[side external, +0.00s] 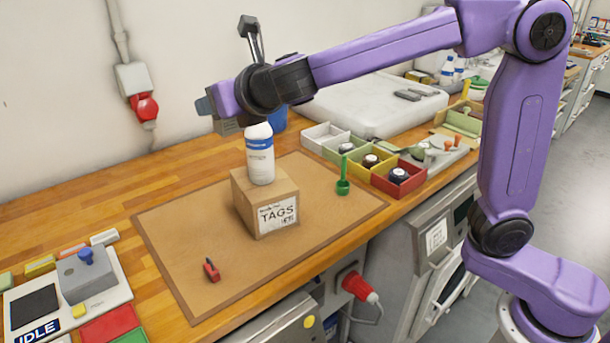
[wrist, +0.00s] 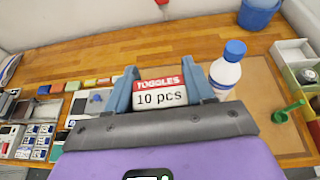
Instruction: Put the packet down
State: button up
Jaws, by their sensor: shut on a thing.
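The packet (wrist: 160,96), with a red band reading "TOGGLES" and a white part reading "10 pcs", sits between the two blue-grey fingers of my gripper (wrist: 161,88) in the wrist view. The gripper is shut on it. In the side view my gripper (side external: 207,106) is high at the left end of the arm, left of the white bottle; I cannot make out the packet clearly there. The place under the packet is hidden in the wrist view.
A blue-capped white bottle (side external: 260,158) stands on a cardboard box (side external: 262,207) marked "TAGS" on the brown mat (side external: 170,235). A green scoop (side external: 343,180) and a red item (side external: 211,270) are on the mat. Colored bins (side external: 398,187) stand right. Bare wood (side external: 110,195) lies left.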

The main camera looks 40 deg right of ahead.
jog(key=w+d+m+g+h, duration=0.2)
jog(key=d+m+h, duration=0.3)
jog(key=d, duration=1.1)
jog(key=w+d+m+g+h, duration=0.2)
jog(key=d+m+h, duration=0.3)
jog(key=d, duration=1.1)
notch_tip(320, 180, down, 17)
jog(key=w+f, duration=0.3)
jog(key=w, duration=0.1)
jog(key=w+f, duration=0.3)
jog(key=w, duration=0.2)
jog(key=w+f, duration=0.4)
jog(key=shift+w+d, duration=0.15)
jog(key=shift+d, duration=0.25)
jog(key=shift+w+f, duration=0.3)
jog(key=shift+f, duration=1.6)
jog(key=shift+f, duration=0.2)
